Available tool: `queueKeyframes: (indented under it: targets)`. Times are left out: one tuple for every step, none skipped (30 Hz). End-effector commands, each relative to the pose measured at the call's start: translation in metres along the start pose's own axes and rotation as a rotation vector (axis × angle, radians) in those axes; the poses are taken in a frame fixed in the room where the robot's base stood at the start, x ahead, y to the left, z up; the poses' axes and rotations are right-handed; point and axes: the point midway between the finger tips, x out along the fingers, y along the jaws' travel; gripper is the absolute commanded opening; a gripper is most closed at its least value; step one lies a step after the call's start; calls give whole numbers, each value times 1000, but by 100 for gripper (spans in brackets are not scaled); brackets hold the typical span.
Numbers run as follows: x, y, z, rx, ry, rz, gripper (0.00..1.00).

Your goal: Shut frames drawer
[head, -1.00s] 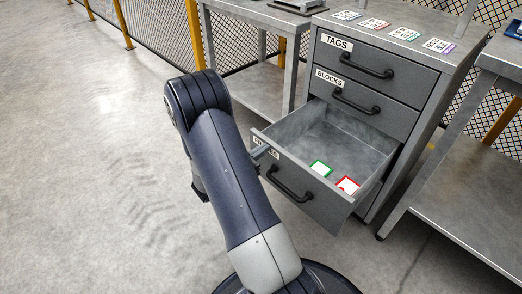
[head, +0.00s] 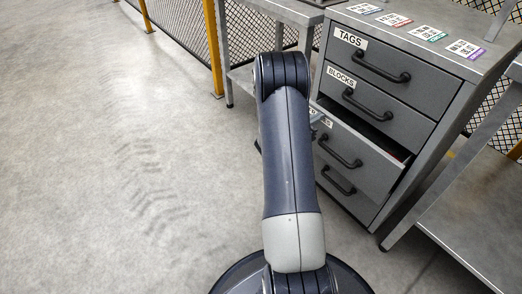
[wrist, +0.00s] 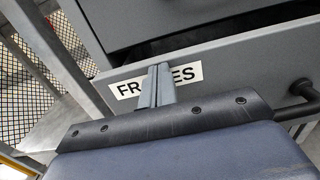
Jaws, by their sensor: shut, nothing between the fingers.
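The frames drawer (head: 375,167) is the third drawer down in the grey cabinet. It stands a little out, with a dark gap above its front. In the wrist view its front (wrist: 230,68) carries a white FRAMES label (wrist: 188,75). My gripper (wrist: 158,70) is shut and empty, with its fingertips at the drawer front over the middle of the label. They look to be touching it or very close. The drawer handle (head: 340,152) is to the right of my gripper. In the head view my arm hides most of the gripper and part of the label.
The TAGS drawer (head: 420,86) and BLOCKS drawer (head: 400,122) above are shut, as is the lowest drawer (head: 350,200). Cards (head: 465,49) lie on the cabinet top. A table (head: 480,225) stands close on the right, another at the left. The floor (head: 110,180) at left is clear.

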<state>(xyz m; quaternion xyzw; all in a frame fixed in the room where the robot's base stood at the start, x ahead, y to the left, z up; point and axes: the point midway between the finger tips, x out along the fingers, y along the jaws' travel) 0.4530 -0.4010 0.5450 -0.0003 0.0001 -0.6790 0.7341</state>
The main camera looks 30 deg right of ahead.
Motion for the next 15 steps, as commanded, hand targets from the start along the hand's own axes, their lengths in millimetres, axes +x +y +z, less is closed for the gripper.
queueKeyframes:
  targets:
    - [13,-2,-2,3,-1,-5,0]
    - [20,-2,-1,3,-2,-5,0]
    - [28,-1,-1,2,-1,-3,0]
    - [34,-1,-1,2,-2,-4,0]
    - [39,-1,-1,3,-2,-4,0]
    - [46,-1,-1,2,-1,-3,0]
    - [51,-1,-1,2,-2,-3,0]
    - [55,-1,-1,1,-1,-3,0]
    - [60,-1,-2,1,0,-2,0]
    - [63,0,-1,1,0,-2,0]
    - [66,-1,-1,1,0,-2,0]
    - [70,0,-1,1,0,-2,0]
    - [72,0,-1,1,0,-1,0]
    - [74,0,-1,1,0,0,0]
    - [76,0,-1,1,0,0,0]
